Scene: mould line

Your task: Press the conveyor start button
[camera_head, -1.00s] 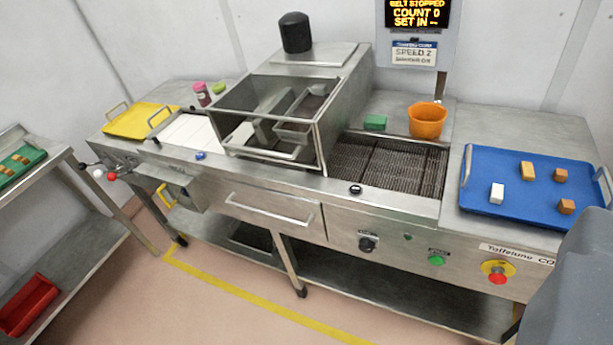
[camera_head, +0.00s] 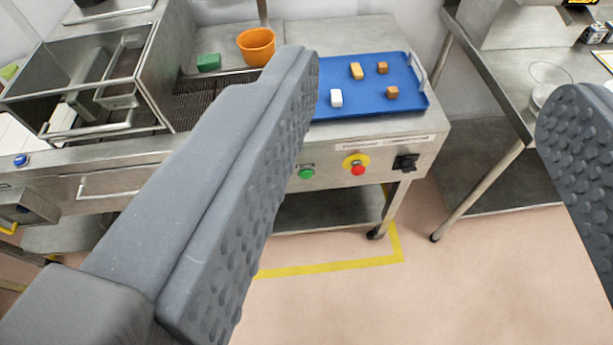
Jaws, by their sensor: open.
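The green button (camera_head: 306,173), the likely conveyor start button, is on the front panel of the steel machine. A red button on a yellow plate (camera_head: 357,165) sits to its right. My gripper (camera_head: 435,100) is open and empty, with one large grey finger at the left and the other at the right edge. The left finger passes close beside the green button in the picture and hides part of the panel and conveyor belt (camera_head: 208,98). The fingers appear well in front of the panel, apart from it.
A blue tray (camera_head: 345,109) with several small blocks lies on the machine top. An orange tub (camera_head: 257,46) and a green block (camera_head: 209,62) stand behind the belt. A black switch (camera_head: 405,163) is on the panel's right end. Another steel table (camera_head: 510,75) stands at right. The floor ahead is clear.

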